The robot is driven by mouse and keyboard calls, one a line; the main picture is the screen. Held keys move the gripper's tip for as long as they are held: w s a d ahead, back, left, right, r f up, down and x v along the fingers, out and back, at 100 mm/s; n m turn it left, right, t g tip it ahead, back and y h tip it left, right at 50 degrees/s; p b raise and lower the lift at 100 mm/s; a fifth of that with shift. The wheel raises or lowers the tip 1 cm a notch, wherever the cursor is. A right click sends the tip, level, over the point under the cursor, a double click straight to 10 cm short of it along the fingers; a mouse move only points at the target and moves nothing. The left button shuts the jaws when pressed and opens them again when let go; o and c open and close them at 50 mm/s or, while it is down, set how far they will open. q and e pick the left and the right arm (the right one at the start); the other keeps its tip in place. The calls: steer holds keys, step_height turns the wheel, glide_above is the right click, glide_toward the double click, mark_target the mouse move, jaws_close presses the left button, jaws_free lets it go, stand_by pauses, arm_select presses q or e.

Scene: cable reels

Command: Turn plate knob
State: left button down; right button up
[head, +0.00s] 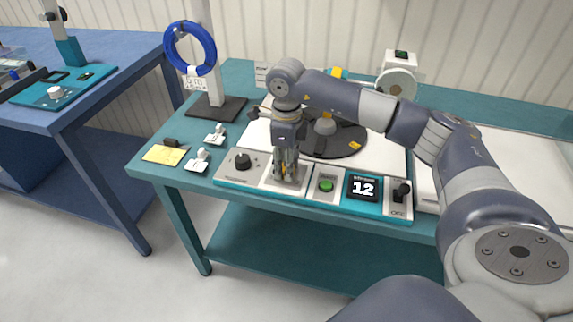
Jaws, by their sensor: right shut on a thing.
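A control panel with a teal edge (237,186) lies along the front of the teal table. It carries a black knob (242,161) at its left, a green button (326,185), a display reading 12 (364,188) and a black lever (402,192) at its right. My right gripper (286,176) points straight down onto the white panel section between the black knob and the green button. Its fingers are closed on a part there, mostly hidden by the fingers. Behind it is a dark round plate (345,142), partly covered by my right arm. My left gripper is out of view.
A blue cable coil (190,46) hangs on a white post at the table's back left. White clips (198,162) and a yellow note (165,154) lie at the left front. A white device (397,84) stands behind. A blue table (100,60) stands at left.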

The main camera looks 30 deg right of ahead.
stand_by(0.4)
steer(key=o, duration=1.1)
steer(key=shift+c, duration=0.2)
step_height(320, 180, up, 12)
